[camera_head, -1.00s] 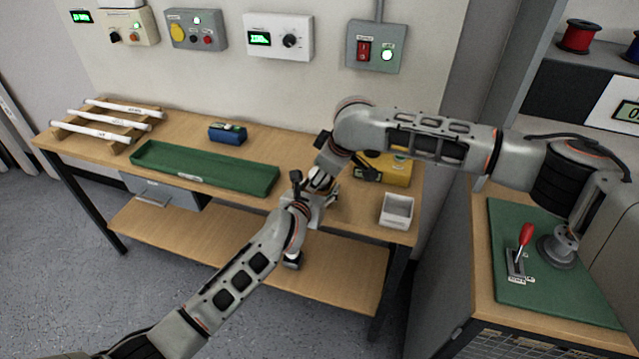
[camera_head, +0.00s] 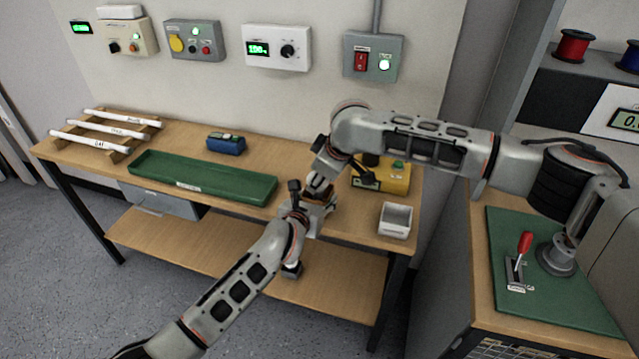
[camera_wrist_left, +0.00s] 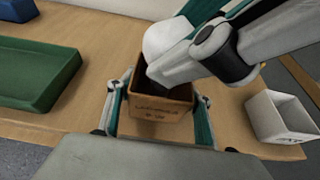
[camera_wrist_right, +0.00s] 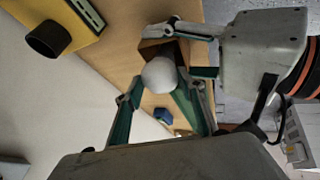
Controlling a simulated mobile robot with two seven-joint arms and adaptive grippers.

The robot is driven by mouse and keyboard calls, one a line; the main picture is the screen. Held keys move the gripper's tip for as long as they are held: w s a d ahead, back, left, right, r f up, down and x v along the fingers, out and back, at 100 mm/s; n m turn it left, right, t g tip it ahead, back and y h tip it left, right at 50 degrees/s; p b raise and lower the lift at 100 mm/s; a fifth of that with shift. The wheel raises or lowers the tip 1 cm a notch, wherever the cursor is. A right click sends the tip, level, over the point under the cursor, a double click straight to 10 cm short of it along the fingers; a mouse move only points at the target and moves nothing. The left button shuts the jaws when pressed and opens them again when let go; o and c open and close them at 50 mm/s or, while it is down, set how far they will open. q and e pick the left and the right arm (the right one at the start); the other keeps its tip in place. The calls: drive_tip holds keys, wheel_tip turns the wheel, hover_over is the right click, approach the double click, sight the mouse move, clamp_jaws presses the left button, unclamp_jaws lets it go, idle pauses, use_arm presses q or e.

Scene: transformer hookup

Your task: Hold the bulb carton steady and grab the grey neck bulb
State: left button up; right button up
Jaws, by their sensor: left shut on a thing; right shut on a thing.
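The brown bulb carton (camera_wrist_left: 160,112) stands open on the bench in the left wrist view. My left gripper (camera_head: 306,205) is shut on it, with one finger along each side. A white round bulb (camera_wrist_right: 160,74) is between the fingers of my right gripper (camera_wrist_right: 158,92), which is shut on it. The bulb also shows in the left wrist view (camera_wrist_left: 166,38), at the carton's far upper edge. The neck of the bulb is hidden, so I cannot tell its colour or whether it is clear of the carton. In the head view my grippers mostly cover both things.
A yellow box (camera_head: 392,178) stands behind the right gripper. A small white bin (camera_head: 396,220) is at the bench's right end. A green tray (camera_head: 205,180), a blue object (camera_head: 226,143) and a rack of white tubes (camera_head: 108,128) lie to the left.

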wheel_tip(320, 180, up, 8)
drive_tip(key=shift+r, duration=0.15)
use_arm(q)
drive_tip(key=o, duration=1.2)
drive_tip(key=shift+c, duration=0.2)
